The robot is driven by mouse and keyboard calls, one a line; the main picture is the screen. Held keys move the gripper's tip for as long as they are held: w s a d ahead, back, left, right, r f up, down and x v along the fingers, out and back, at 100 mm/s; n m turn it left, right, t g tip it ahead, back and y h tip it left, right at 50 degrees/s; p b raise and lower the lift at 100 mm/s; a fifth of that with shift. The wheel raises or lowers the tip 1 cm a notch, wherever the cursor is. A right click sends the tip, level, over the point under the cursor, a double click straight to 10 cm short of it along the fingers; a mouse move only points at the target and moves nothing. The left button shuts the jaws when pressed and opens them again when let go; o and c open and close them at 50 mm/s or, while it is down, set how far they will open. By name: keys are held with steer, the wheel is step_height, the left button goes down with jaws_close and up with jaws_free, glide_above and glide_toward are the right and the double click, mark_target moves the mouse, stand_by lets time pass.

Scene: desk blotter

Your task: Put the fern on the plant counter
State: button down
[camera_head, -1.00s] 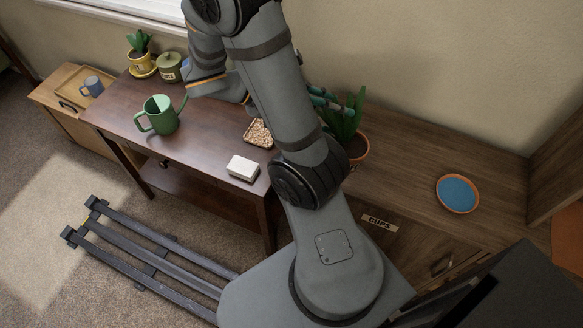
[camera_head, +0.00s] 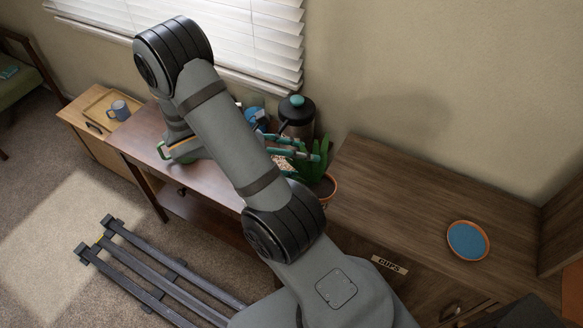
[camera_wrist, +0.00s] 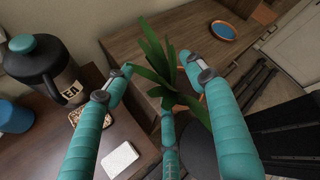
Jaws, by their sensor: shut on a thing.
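The fern, a green leafy plant (camera_head: 309,170) in a terracotta pot (camera_head: 326,188), is beside the left edge of the brown wooden counter (camera_head: 390,180). My gripper (camera_head: 303,148) has teal fingers shut on the fern. In the wrist view my gripper (camera_wrist: 160,78) closes around the fern's leaves (camera_wrist: 155,55) from several sides. The pot is mostly hidden there by leaves and fingers. My arm hides part of it in the head view. The counter has a drawer label reading CUPS (camera_head: 389,264); no plant label is readable.
An orange-rimmed blue plate (camera_head: 468,240) lies on the counter; its surface left of the plate is clear. A dark tea pot with teal lid (camera_head: 296,115) stands on the dark table (camera_head: 145,135). A pellet tray (camera_wrist: 90,118) and white box (camera_wrist: 120,160) are near the fern.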

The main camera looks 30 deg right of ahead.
steer(key=shift+w+a+f, duration=0.4)
steer(key=shift+a, duration=0.2)
steer(key=shift+f, duration=0.25)
step_height(320, 180, down, 4)
steer(key=shift+r, duration=0.2)
steer(key=c, duration=0.8)
jaws_free()
steer(key=shift+f, duration=0.1)
steer(key=shift+o, duration=0.7)
